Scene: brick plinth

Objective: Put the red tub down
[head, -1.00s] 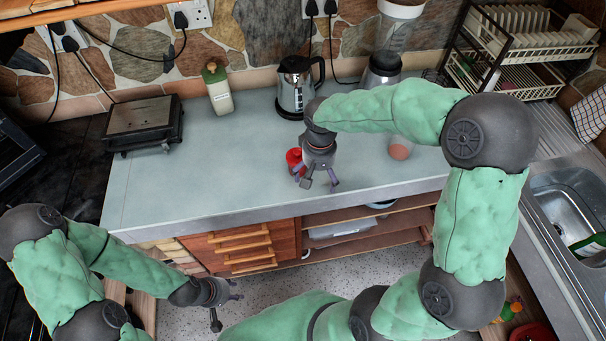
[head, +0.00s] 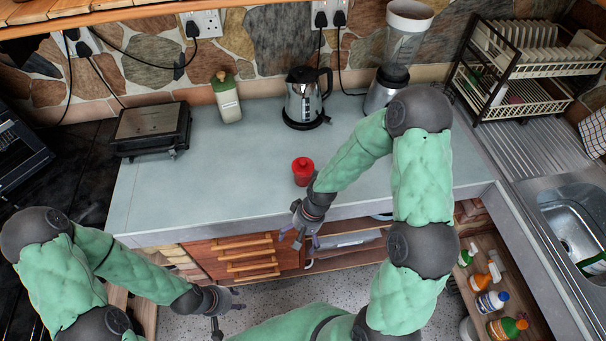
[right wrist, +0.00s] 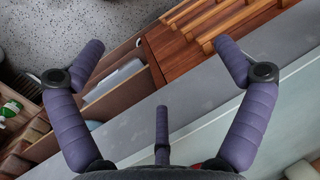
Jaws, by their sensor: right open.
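The red tub (head: 303,171) stands upright on the grey-blue worktop (head: 215,185), a little back from its front edge. My right gripper (head: 298,238) is in front of the tub, over the front edge of the worktop. It is open, empty and apart from the tub. In the right wrist view its fingers (right wrist: 161,75) are spread with nothing between them, and only a sliver of red shows at the bottom edge. My left gripper (head: 230,312) hangs low at the left, over the floor in front of the drawers, with its fingers spread and empty.
A kettle (head: 304,98) and a blender (head: 388,80) stand behind the tub. A lidded bottle (head: 226,97) and a black grill (head: 150,130) are farther left. A dish rack (head: 530,60) and sink (head: 580,215) are at the right. The worktop left of the tub is clear.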

